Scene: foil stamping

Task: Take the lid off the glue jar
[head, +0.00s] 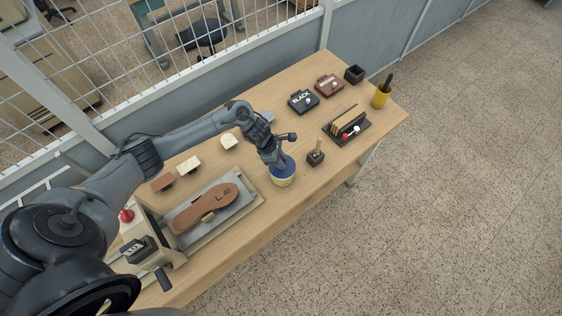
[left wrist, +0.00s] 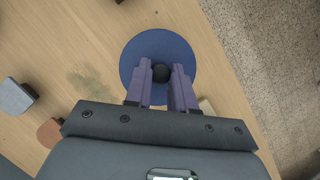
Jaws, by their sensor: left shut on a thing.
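The glue jar (head: 284,181) stands upright on the wooden table, right of the stamping press, with a pale yellowish body. Its blue lid (head: 287,166) is on top of the jar in the head view. In the left wrist view the round blue lid (left wrist: 133,60) has a dark knob (left wrist: 160,73) at its middle. My left gripper (head: 280,162) is over the lid, its purple-grey fingers (left wrist: 160,80) shut on the knob. The jar body is hidden under the lid in the wrist view. My right gripper is not in view.
A stamping press with a grey bed (head: 243,205) carries a brown sole (head: 205,208) left of the jar. A small dark stand (head: 316,157) is close to the jar's right. A dark rack (head: 362,131) and yellow cup (head: 380,98) stand farther right. The table's front edge is near the jar.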

